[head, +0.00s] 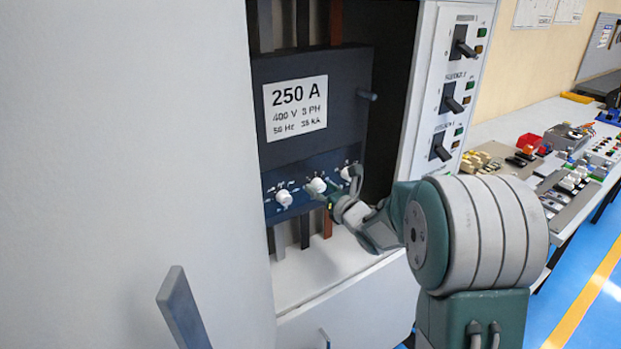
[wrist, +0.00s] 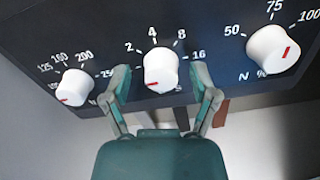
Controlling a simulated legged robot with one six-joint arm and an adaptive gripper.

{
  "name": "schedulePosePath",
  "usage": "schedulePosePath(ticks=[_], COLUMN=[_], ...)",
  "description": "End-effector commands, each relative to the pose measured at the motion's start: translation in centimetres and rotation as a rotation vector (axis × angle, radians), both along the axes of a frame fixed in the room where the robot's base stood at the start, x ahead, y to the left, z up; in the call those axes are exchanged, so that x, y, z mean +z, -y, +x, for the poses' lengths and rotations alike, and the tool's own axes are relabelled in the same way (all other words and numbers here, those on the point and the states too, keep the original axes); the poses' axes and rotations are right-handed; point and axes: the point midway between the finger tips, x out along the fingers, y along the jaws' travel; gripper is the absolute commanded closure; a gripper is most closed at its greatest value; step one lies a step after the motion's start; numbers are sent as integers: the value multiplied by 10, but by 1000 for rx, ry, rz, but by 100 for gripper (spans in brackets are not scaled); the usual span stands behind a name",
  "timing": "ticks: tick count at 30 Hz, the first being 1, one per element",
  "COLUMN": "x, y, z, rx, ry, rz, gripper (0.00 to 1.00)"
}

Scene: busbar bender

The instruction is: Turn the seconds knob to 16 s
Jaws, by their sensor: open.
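The seconds knob (wrist: 160,66) is the white middle knob on the dark panel, with 2, 4, 8 and 16 printed around it from left to right. Its red mark sits at its lower left edge, away from the 16 at its right. In the head view, the knob (head: 317,185) is the middle one of three. My gripper (wrist: 161,76) is open, with one green finger on each side of this knob. Whether the fingers touch it I cannot tell. In the head view, my gripper (head: 334,186) reaches the panel from the right.
A left white knob (wrist: 73,87) and a right white knob (wrist: 273,50) flank the middle one closely. A grey panel door (head: 130,150) fills the left. Black switches (head: 454,98) line the cabinet's right side. A bench (head: 520,117) with parts stands at right.

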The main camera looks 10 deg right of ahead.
Motion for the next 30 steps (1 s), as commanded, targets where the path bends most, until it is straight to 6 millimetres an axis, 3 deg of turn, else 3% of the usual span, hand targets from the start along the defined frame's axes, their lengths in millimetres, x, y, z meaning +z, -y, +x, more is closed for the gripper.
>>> schedulePosePath(ticks=[7, 12, 23, 30], x=[0, 0, 0, 1], y=[0, 0, -1, -1], z=[1, 1, 1, 1], rx=[-1, 0, 1, 2], ry=[0, 0, -7, -45], rz=[0, 0, 17, 113], gripper=[24, 100, 100, 100])
